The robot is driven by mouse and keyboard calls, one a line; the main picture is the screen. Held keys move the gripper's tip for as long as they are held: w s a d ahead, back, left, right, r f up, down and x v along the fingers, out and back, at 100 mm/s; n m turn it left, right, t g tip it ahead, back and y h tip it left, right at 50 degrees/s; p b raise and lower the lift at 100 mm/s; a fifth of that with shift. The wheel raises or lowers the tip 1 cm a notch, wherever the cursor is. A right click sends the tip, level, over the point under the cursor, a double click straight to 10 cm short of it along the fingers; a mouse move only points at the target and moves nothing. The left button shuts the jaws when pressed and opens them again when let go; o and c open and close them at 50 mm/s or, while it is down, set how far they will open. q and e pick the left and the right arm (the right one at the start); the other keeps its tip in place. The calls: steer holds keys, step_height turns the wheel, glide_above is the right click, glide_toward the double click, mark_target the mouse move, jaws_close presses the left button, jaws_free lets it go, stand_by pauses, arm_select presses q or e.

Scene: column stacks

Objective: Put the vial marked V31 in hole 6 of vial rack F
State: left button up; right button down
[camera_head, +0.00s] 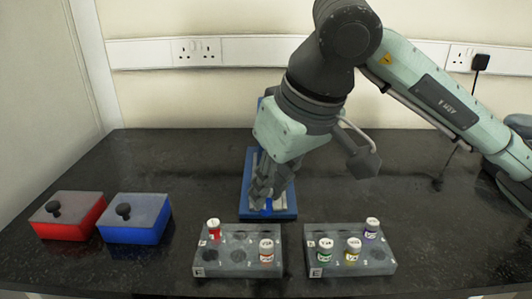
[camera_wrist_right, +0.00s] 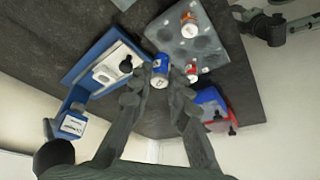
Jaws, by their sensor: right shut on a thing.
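My right gripper (camera_head: 270,198) is shut on a blue-and-white vial (camera_wrist_right: 160,71), which shows between the fingertips in the wrist view. Its marking is too small to read there, and the fingers hide it in the head view. The gripper is over the blue stand, behind the racks. My left gripper is out of view.
The left rack (camera_head: 238,270) holds a red vial (camera_head: 213,229) and an orange-red vial (camera_head: 266,250). A blue stand (camera_head: 285,214) is behind it. A red box (camera_head: 70,222) and blue box (camera_head: 137,232), both knobbed, stand at left. The right tabletop is clear.

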mark_target(271, 213)
steer(key=shift+f, duration=0.6)
steer(key=shift+f+b, duration=0.4)
steer(key=shift+f, duration=0.95)
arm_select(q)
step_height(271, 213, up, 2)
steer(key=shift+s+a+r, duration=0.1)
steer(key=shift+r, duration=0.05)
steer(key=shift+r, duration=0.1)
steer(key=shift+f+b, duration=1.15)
arm_select(e)
steer(key=shift+f, duration=0.1)
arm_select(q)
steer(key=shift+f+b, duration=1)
arm_select(e)
steer(key=shift+f, duration=0.55)
arm_select(q)
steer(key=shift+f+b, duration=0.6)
steer(key=shift+b, duration=0.05)
arm_select(e)
steer(key=shift+f, duration=0.4)
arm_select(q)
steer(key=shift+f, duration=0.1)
